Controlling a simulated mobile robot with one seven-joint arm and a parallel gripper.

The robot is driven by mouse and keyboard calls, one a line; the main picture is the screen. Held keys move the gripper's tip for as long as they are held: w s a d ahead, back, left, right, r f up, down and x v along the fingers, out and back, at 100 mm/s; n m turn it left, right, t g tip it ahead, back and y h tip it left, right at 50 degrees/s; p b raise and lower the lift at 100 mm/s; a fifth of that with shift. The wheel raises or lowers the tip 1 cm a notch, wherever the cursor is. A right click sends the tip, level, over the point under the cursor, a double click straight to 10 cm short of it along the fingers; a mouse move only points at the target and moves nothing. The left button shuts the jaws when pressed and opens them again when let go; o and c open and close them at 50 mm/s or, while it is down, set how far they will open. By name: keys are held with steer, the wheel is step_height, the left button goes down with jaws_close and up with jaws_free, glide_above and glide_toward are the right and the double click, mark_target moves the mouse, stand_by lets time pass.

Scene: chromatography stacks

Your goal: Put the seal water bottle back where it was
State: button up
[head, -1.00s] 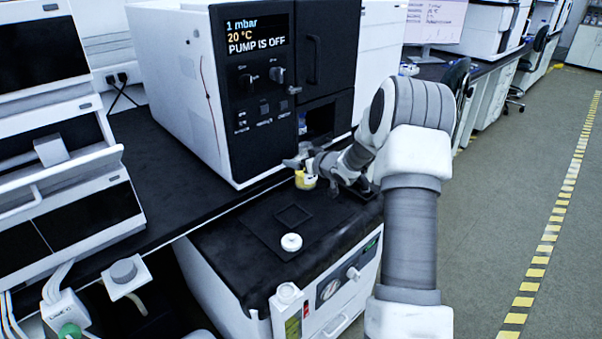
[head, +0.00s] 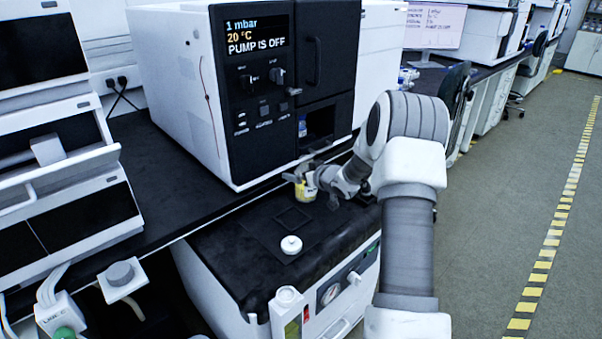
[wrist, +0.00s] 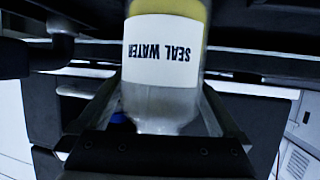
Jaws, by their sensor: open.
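The seal water bottle (head: 308,191) shows yellow beside my gripper (head: 303,178) in the head view, at the back edge of the black-topped unit below the bench. In the wrist view the bottle (wrist: 162,50) has a white label reading SEAL WATER, upside down in the picture, with yellow above it and a clear part below. My gripper (wrist: 162,125) is open, with the bottle between its fingers. Whether either finger touches it I cannot tell. A black square frame outline (head: 293,218) lies on the unit's top.
A small white round lid-like piece (head: 291,245) sits on the black top (head: 258,275), in front of the square outline. The large white and black instrument (head: 262,130) stands close behind my gripper, with an open lower recess (head: 320,122). The bench left of it is clear.

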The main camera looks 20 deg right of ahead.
steer(key=p+v, duration=0.3)
steer(key=v, duration=0.9)
steer(key=shift+r, duration=0.1)
